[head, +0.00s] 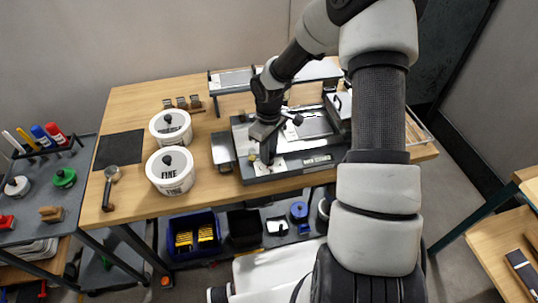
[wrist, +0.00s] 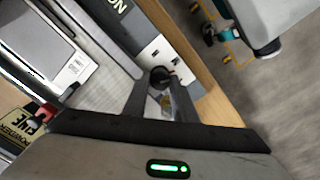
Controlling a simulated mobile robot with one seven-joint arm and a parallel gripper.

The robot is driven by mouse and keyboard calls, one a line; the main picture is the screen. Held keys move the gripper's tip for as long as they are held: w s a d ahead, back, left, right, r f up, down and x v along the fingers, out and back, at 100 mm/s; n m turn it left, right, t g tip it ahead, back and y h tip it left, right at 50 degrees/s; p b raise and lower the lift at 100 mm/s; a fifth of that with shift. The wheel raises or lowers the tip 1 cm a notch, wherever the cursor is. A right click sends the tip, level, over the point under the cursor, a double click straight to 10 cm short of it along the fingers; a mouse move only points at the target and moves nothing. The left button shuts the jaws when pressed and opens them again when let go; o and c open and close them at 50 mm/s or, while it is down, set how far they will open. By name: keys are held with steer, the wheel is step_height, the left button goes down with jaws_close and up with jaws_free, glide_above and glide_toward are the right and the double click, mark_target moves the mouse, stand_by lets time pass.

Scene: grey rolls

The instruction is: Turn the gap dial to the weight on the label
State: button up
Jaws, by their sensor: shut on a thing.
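The machine (head: 240,128) is a grey and black flat unit near the front edge of the wooden table. In the wrist view a small dark round knob, seemingly the gap dial (wrist: 159,76), sits between the fingertips of my gripper (wrist: 161,90), beside a pale plate with dark marks (wrist: 160,55). My gripper is shut on this knob. In the head view my gripper (head: 268,156) points down at the machine's front left part, and the dial is hidden. A small white label (wrist: 77,65) shows in the wrist view; its print is too small to read.
Two white lidded tubs (head: 171,172) stand left of the machine, the nearer marked FINE. A magnifier (head: 110,188) and dark mat (head: 119,149) lie further left. A shelf below holds a blue bin (head: 193,234). My arm covers the machine's right side.

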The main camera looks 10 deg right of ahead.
steer(key=m+b, duration=0.2)
steer(key=m, duration=0.2)
steer(key=shift+f, duration=0.1)
steer(key=shift+m+b, duration=0.6)
steer(key=shift+m, duration=0.6)
steer(key=o, duration=1)
steer(key=shift+o, duration=0.2)
steer(key=shift+r, duration=0.2)
step_height(320, 180, up, 17)
steer(key=p, duration=0.1)
steer(key=shift+r, duration=0.15)
